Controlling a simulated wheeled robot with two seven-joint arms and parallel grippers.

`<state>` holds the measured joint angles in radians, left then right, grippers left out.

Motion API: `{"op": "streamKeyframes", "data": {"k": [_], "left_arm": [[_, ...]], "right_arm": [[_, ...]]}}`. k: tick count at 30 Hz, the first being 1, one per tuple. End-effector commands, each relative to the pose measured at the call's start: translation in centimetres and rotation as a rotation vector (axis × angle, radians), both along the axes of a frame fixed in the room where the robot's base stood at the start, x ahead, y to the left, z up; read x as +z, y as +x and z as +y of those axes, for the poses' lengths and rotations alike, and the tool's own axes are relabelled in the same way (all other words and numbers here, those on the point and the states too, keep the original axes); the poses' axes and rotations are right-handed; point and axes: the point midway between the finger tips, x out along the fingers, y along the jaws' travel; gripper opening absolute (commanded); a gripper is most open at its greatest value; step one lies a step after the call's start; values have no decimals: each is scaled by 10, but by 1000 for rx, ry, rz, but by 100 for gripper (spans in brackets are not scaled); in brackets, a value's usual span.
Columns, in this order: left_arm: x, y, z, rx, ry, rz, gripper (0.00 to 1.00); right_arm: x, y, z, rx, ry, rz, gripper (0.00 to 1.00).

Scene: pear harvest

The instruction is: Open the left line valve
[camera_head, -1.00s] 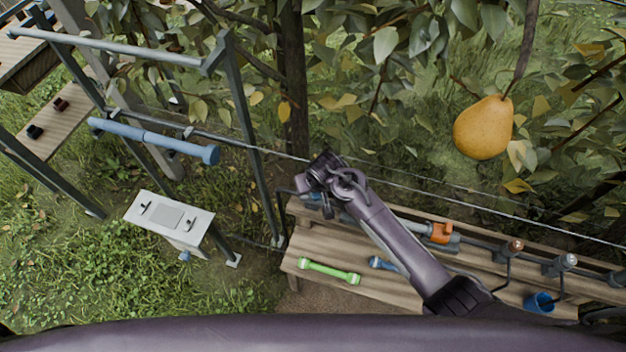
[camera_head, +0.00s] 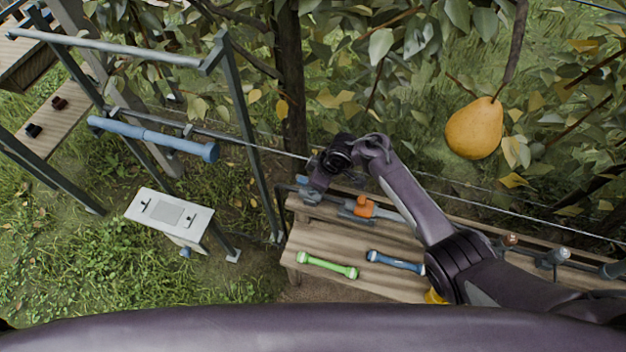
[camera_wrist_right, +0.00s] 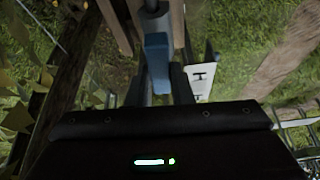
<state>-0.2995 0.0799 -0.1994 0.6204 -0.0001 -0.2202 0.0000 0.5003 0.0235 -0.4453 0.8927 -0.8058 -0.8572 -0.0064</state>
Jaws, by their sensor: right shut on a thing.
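My right gripper (camera_head: 308,190) reaches in from the right to the left end of the wooden bench. In the right wrist view, its two dark fingers (camera_wrist_right: 160,88) are shut on a blue handle (camera_wrist_right: 156,62), which stands between them. The handle hangs from a grey rod or stem at the top of that view. It looks like the left line valve's lever. In the head view the handle is largely hidden by the gripper, and its turn angle cannot be told. My left gripper is not in view.
The bench (camera_head: 330,285) carries a green bar (camera_head: 328,265), a blue bar (camera_head: 395,262) and an orange fitting (camera_head: 362,207). A white panel box (camera_head: 170,213) stands left. A wire crosses behind my right arm. A pear (camera_head: 474,128) hangs at upper right.

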Motion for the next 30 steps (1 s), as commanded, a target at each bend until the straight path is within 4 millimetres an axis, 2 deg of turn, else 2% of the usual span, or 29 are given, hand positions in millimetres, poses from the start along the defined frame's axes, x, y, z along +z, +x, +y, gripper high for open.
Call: {"op": "streamKeyframes", "data": {"k": [9,23,24,28,30], "left_arm": [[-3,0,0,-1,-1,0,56],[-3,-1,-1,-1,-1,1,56],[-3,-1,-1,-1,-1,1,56],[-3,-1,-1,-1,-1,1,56],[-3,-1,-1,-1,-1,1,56]], "right_arm": [[0,1,0,90,-1,-2,0],[0,1,0,102,0,-1,0],[0,1,0,102,0,-1,24],[0,1,0,101,0,-1,41],[0,1,0,101,0,-1,42]]}}
